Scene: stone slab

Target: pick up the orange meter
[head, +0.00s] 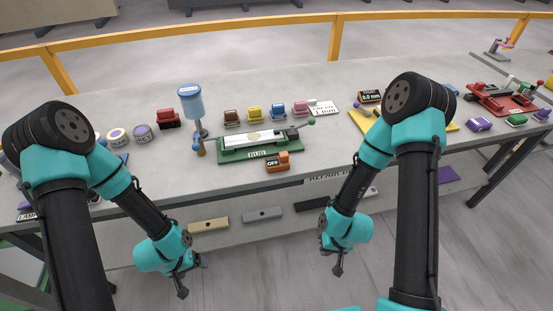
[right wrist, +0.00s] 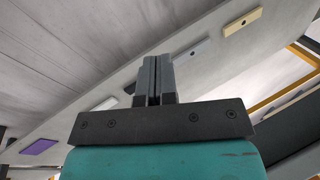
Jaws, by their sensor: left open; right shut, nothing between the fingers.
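A small orange box (head: 277,161) with a dark display reading "OFF" sits at the front of the green machine. A second orange-edged device (head: 370,96), its dark display reading "0.0 mm", lies further back, partly near my right arm. I cannot tell for certain which one is the orange meter. My left gripper (head: 188,275) is open and empty, low in front of the table. My right gripper (head: 338,264) is shut and empty, also low in front of the table; its closed fingers show in the right wrist view (right wrist: 157,78). Both grippers are apart from both devices.
The green machine (head: 235,155) stands mid-table, with a blue-topped dispenser (head: 191,103) behind its left end. Several coloured blocks stand behind it.

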